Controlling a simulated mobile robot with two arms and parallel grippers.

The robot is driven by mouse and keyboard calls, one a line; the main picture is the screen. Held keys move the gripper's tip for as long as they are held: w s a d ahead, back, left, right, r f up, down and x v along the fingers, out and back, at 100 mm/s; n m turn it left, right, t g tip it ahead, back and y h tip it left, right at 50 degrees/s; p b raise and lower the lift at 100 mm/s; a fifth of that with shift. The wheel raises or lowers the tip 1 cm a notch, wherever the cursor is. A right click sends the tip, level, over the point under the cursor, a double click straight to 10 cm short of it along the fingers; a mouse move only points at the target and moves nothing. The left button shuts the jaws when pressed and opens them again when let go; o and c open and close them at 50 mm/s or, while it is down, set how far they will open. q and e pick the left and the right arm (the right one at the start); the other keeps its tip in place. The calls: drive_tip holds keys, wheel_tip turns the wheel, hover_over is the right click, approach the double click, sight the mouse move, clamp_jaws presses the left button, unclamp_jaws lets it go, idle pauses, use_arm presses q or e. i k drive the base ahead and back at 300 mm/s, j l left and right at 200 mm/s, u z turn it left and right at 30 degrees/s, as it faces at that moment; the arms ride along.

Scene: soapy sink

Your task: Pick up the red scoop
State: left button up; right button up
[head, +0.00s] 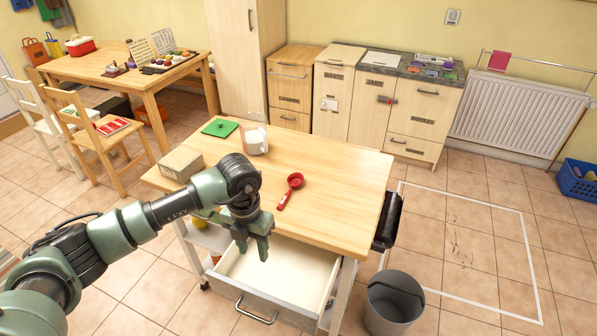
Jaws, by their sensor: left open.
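The red scoop (291,189) lies on the light wooden table (345,190), its round bowl toward the back and its handle toward the front edge. My left gripper (251,250) is open and empty, with its fingers pointing down near the table's front edge. It is to the left of the scoop and nearer to me, apart from it. My right gripper does not show.
A clear container with white contents (255,142), a green board (220,128) and a beige box (181,163) stand on the table's left part. An open, empty drawer (277,277) juts out below the front edge. A grey bucket (394,302) stands at right.

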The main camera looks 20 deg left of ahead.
sight(295, 180)
drive_tip(key=i, duration=0.95)
